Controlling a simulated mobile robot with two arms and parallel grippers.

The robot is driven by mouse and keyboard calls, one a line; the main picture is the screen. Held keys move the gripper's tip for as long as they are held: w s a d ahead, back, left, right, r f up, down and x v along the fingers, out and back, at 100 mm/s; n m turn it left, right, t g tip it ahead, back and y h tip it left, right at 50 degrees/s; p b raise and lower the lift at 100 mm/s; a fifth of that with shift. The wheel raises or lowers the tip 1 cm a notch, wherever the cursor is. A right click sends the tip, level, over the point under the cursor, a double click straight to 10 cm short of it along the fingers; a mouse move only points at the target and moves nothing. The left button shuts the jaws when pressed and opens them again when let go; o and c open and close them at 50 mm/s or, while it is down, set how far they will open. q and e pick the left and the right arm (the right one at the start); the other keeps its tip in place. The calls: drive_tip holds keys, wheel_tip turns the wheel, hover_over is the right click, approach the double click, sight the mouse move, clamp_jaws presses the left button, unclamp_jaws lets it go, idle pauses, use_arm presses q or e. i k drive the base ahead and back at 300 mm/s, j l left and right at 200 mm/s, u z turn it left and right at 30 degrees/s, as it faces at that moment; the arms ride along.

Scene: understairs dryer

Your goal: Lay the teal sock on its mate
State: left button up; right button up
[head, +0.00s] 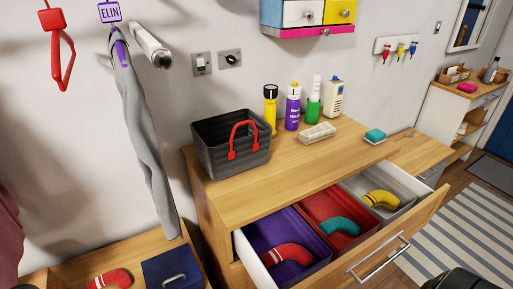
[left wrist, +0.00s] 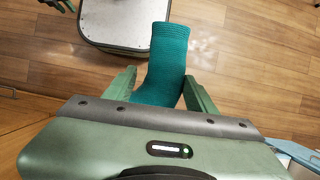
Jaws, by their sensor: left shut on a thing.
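My left gripper (left wrist: 155,92) shows only in the left wrist view, its green fingers shut on a teal ribbed sock (left wrist: 168,50). The held sock sticks out past the fingertips, above the wooden floor. In the head view another teal sock (head: 338,225) with a lighter end lies in the red bin (head: 322,205) of the open drawer. The head view shows neither gripper nor the held sock. My right gripper is in no view.
The purple bin (head: 268,235) beside it holds a red sock (head: 292,256); the pale bin (head: 385,185) holds a yellow sock (head: 382,200). The drawer front (head: 385,258) stands pulled out. A dark basket (head: 220,150), bottles and a teal soap (head: 375,136) stand on top.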

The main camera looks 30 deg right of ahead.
sight(338, 229)
drive_tip(key=l+u, duration=0.1)
drive_tip(key=u, duration=0.3)
drive_tip(key=k+l+u, duration=0.1)
drive_tip(key=u, duration=0.3)
drive_tip(key=k+u, duration=0.1)
drive_tip(key=u, duration=0.3)
drive_tip(key=k+u, duration=0.1)
drive_tip(key=u, duration=0.35)
drive_tip(key=k+u, duration=0.15)
drive_tip(key=u, duration=0.25)
drive_tip(key=k+l+u, duration=0.15)
drive_tip(key=k+u, duration=0.4)
drive_tip(key=k, duration=0.2)
drive_tip(key=k+z, duration=0.4)
drive_tip(key=k+l+z, duration=0.2)
drive_tip(key=z, duration=0.15)
drive_tip(key=k+z, duration=0.1)
drive_tip(key=z, duration=0.3)
drive_tip(key=l+z, duration=0.1)
drive_tip(key=z, duration=0.35)
drive_tip(key=k+l+z, duration=0.1)
drive_tip(key=z, duration=0.3)
drive_tip(key=k+l+z, duration=0.1)
drive_tip(key=z, duration=0.35)
drive_tip(key=l+z, duration=0.1)
drive_tip(key=z, duration=0.3)
